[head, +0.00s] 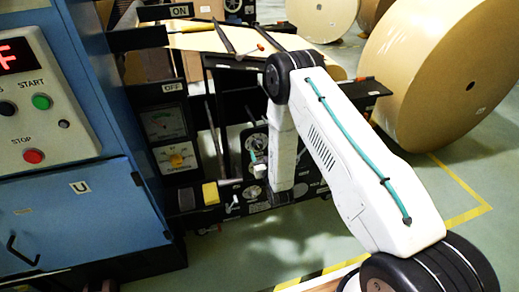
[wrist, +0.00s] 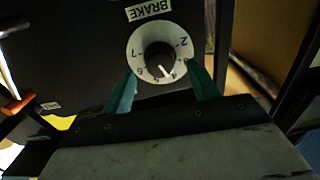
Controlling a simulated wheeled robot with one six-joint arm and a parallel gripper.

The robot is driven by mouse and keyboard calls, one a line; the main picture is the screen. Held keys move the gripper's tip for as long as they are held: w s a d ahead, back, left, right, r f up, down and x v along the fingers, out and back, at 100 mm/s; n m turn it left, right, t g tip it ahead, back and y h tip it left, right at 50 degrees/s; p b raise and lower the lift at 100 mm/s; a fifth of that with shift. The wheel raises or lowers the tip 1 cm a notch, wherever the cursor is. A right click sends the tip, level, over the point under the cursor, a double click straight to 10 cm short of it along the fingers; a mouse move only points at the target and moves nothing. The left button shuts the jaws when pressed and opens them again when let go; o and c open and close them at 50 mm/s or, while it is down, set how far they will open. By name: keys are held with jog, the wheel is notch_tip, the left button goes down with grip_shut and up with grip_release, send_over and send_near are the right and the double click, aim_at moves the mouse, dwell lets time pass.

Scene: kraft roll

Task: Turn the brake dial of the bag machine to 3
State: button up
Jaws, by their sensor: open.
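The brake dial (wrist: 160,55) shows in the wrist view as a dark knob on a white numbered ring, below a BRAKE label (wrist: 149,10). The knob's white pointer slants down and slightly right, near the 4 and 5; the exact reading is hard to tell. My gripper (wrist: 162,72) is open, its two teal fingers at the lower left and right of the ring, with the knob between them and no clear contact. In the head view, my gripper (head: 256,160) is at the black machine panel, and the white dial (head: 257,141) is partly hidden.
A blue cabinet (head: 90,205) with START and STOP buttons stands at left. A large kraft roll (head: 430,80) stands at right. Green floor (head: 460,165) with yellow tape is open there.

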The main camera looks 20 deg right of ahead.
aim_at(259, 147)
jog(key=shift+w, duration=1.8)
jog(key=shift+c, duration=0.3)
jog(key=c, duration=0.9)
jog(key=shift+c, duration=0.2)
jog(key=shift+n, duration=0.4)
jog(key=n, duration=0.3)
jog(key=shift+n, duration=0.3)
jog(key=n, duration=0.4)
jog(key=shift+n, duration=0.3)
